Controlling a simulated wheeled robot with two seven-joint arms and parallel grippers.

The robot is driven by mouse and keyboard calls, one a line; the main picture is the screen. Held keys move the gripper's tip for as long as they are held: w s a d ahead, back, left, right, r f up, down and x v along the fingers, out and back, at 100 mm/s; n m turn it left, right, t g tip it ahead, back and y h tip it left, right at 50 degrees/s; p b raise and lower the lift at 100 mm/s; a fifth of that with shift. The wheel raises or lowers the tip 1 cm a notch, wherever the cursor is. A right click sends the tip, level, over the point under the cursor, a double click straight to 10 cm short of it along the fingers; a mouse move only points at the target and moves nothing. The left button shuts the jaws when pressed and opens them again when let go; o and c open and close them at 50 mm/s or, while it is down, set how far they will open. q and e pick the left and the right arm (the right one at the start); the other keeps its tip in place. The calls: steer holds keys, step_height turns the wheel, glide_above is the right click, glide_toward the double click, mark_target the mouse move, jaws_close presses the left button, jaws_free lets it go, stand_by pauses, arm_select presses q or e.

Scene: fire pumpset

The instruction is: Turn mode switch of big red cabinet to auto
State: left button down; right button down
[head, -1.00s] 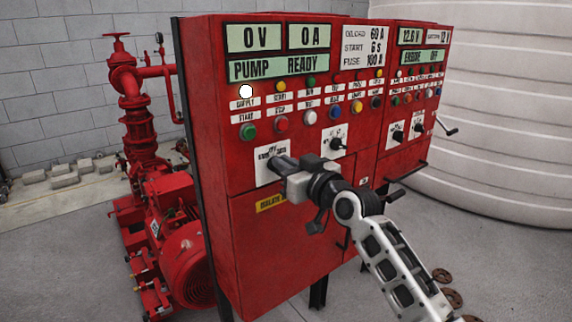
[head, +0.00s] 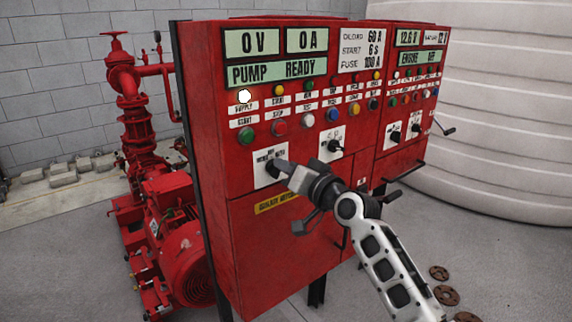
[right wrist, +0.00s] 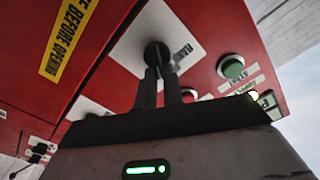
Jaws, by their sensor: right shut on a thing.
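The big red cabinet (head: 280,240) stands in the middle of the head view. Its mode switch is a black knob (head: 271,167) on a white label plate (head: 261,180), low on the left part of the front. My right gripper (head: 282,167) reaches it from the right and is shut on the knob. In the right wrist view the two dark fingers (right wrist: 159,88) close on the knob (right wrist: 156,54), with the tilted white plate (right wrist: 178,40) behind. The fingers hide much of the knob, so I cannot tell its pointer position. My left gripper is not in view.
Buttons (head: 280,127) and displays sit above the switch. Another black switch (head: 333,146) is to its right. A red pump (head: 180,240) stands left of the cabinet, a large pale tank (head: 510,120) behind right. Valve wheels (head: 446,295) lie on the floor.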

steer(key=shift+d+f+m, duration=0.1)
steer(key=shift+f+m, duration=0.1)
steer(key=shift+m, duration=0.9)
steer(key=c, duration=1.5)
jaws_free()
steer(key=b+v, duration=0.1)
steer(key=v, duration=1.5)
steer(key=shift+r, duration=0.1)
